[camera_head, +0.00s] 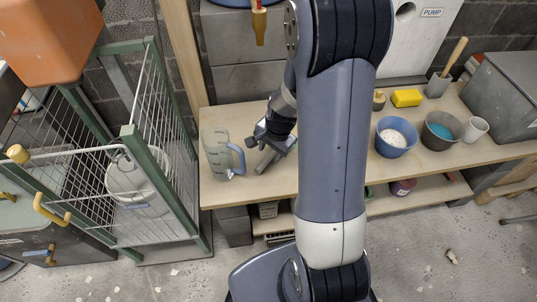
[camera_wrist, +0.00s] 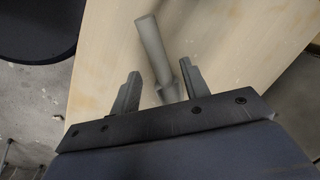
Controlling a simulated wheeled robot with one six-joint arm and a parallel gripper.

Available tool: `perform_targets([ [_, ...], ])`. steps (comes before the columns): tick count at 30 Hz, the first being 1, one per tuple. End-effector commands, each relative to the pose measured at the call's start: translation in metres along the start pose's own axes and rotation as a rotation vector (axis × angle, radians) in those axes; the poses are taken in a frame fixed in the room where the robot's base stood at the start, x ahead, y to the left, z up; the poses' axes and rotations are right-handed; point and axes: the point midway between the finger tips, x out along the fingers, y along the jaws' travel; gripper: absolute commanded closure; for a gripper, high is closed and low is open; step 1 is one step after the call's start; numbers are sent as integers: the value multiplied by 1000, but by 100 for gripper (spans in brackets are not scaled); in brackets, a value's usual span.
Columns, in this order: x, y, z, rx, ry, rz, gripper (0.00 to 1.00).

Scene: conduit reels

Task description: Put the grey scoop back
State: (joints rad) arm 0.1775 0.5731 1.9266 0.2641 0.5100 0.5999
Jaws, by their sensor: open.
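A grey scoop (camera_wrist: 152,45) lies on the pale wooden bench (camera_wrist: 108,50) in the wrist view. Its long part runs between my two fingers, and its near end is partly hidden by the gripper body. My gripper (camera_wrist: 160,67) is open, with one finger on each side of the scoop; I cannot tell whether either touches it. In the head view my gripper (camera_head: 270,142) is low over the bench, and part of the grey scoop (camera_head: 266,160) shows just below it.
A clear measuring jug (camera_head: 217,152) with a blue handle stands close left of my gripper. A wire cage (camera_head: 100,170) stands left.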

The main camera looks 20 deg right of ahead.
Motion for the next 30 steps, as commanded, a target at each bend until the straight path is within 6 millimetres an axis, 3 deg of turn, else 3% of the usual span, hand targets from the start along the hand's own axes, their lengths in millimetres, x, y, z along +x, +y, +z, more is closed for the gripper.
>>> perform_targets([
  [1, -14, -1, -1, 0, 3, -2, 56],
  [6, -45, 0, 0, 0, 3, -2, 56],
  [12, -65, 0, 0, 0, 1, 0, 56],
  [30, -69, 1, 0, 0, 0, 2, 56],
])
